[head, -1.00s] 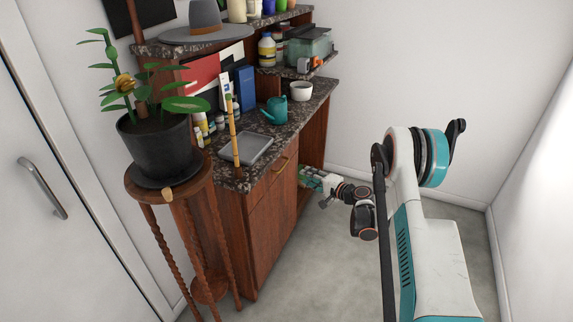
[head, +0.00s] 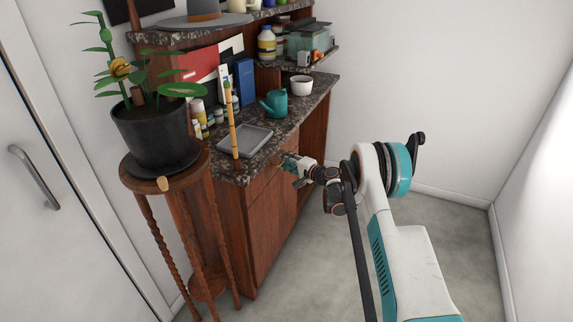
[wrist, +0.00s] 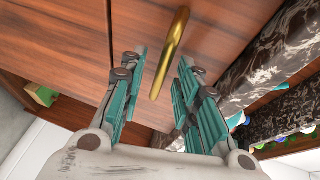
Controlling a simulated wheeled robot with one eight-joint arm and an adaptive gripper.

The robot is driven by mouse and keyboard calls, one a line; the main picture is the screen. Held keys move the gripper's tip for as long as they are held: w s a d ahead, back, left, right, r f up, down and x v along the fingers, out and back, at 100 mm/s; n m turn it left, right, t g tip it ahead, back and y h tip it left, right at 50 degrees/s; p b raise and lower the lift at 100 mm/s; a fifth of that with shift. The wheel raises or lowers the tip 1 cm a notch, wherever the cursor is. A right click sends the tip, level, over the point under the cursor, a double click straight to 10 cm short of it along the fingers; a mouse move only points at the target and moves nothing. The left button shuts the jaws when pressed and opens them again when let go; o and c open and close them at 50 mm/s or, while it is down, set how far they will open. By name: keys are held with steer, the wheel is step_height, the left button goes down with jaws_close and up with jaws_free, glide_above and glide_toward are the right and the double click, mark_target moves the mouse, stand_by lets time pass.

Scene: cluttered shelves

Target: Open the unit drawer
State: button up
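The unit (head: 268,225) is a reddish-brown wooden cabinet with a dark speckled stone top. Its drawer (wrist: 140,25) has a curved brass handle (wrist: 171,52), seen close in the wrist view. My gripper (wrist: 163,68) is open, with its teal fingers on either side of the handle's near end. I cannot tell whether either finger touches the handle. In the head view my gripper (head: 287,165) is at the drawer front, just below the counter edge, and hides the handle there. The drawer looks closed.
A plant stand (head: 165,185) with a potted plant (head: 155,135) stands left of the unit. The counter holds a grey tray (head: 245,139), a teal watering can (head: 275,103) and a white bowl (head: 301,85). Floor (head: 315,260) in front of the unit is clear.

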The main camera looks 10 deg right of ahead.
steer(key=shift+w+a, duration=0.1)
steer(key=shift+w, duration=0.05)
jaws_close()
steer(key=s+d, duration=0.7)
steer(key=d, duration=0.3)
steer(key=s+d, duration=0.7)
steer(key=d, duration=0.3)
steer(key=shift+s, duration=0.3)
jaws_free()
